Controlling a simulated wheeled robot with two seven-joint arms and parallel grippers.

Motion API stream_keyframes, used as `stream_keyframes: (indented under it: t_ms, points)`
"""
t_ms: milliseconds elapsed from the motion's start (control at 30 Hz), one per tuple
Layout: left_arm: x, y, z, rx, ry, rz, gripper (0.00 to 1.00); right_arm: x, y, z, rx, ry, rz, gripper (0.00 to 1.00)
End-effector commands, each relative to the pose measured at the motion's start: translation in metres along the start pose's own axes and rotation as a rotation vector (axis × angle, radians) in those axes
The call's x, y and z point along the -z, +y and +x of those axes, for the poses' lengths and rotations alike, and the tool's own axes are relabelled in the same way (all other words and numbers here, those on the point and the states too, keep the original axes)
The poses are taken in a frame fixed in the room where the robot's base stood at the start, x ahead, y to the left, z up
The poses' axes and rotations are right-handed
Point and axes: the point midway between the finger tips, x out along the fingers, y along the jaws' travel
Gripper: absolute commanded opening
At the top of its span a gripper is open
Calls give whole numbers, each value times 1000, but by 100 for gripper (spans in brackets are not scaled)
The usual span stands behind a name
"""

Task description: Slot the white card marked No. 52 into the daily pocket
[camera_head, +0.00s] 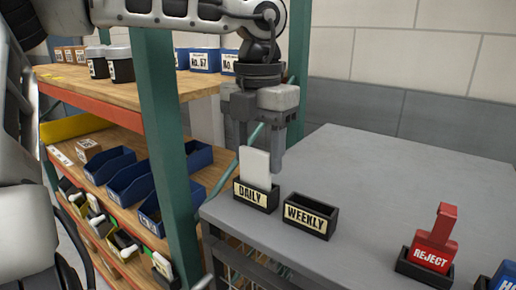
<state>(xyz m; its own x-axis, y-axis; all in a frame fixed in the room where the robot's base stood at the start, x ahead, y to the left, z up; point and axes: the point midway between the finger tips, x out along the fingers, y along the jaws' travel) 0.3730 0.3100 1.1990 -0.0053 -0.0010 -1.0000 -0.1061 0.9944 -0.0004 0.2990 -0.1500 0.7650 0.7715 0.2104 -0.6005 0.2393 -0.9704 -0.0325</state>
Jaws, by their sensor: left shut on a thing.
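The white card (255,167) stands upright with its lower part inside the black daily pocket (257,197), which has a "DAILY" label. The card's No. 52 marking cannot be seen from here. My left gripper (260,150) points down right above the daily pocket and is shut on the card's upper part. Whether the card touches the pocket's floor is hidden by the pocket's front wall. My right gripper is not in view.
The weekly pocket (311,216) stands empty just right of the daily one on the grey table (400,180). A red reject block (434,243) sits in a holder further right. A shelf with green posts (168,130) and several bins stands close on the left.

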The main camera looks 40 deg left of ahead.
Motion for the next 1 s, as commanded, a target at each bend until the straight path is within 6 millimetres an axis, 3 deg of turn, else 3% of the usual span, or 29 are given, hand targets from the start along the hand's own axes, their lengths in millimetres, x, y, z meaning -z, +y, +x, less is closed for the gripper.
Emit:
stream_keyframes:
  t_ms: [33,100,133,633,767,1000]
  points:
    - [0,0,0,0,0,0,55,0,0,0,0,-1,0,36]
    - [0,0,0,0,0,0,74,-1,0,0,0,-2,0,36]
    - [0,0,0,0,0,0,77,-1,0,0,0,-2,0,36]
    - [-1,0,-7,-1,-3,-2,77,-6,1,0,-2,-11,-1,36]
    - [-1,0,-26,-1,-7,-1,77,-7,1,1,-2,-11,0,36]
    - [-1,0,-85,-2,-7,-2,77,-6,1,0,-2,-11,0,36]
